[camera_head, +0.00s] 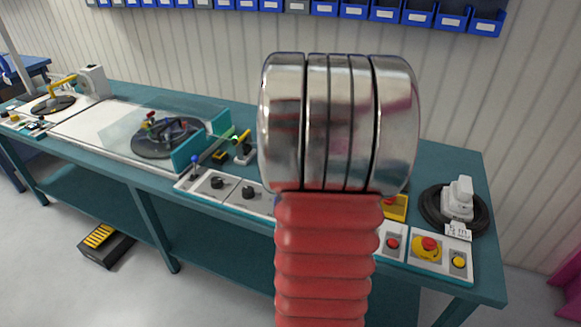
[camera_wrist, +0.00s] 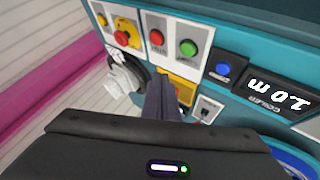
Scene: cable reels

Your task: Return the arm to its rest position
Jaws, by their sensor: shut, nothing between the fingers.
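My arm stands large in the middle of the head view, with a red ribbed sleeve and a shiny metal joint. It hides the middle of the bench, and my gripper is not visible there. In the wrist view my gripper (camera_wrist: 162,82) has its dark fingers together with nothing between them. It is over the bench's control panel, in front of a yellow part (camera_wrist: 181,90). I cannot tell how far the fingers are from the panel.
The teal bench (camera_head: 455,160) carries a black coil with a white hub (camera_head: 458,200), a red-and-yellow emergency stop (camera_head: 429,245) and, at left, a covered reel (camera_head: 168,138). Blue bins (camera_head: 353,11) hang on the wall. A coiler display (camera_wrist: 277,95) reads 1.0 m. A black-and-yellow box (camera_head: 100,240) is on the floor.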

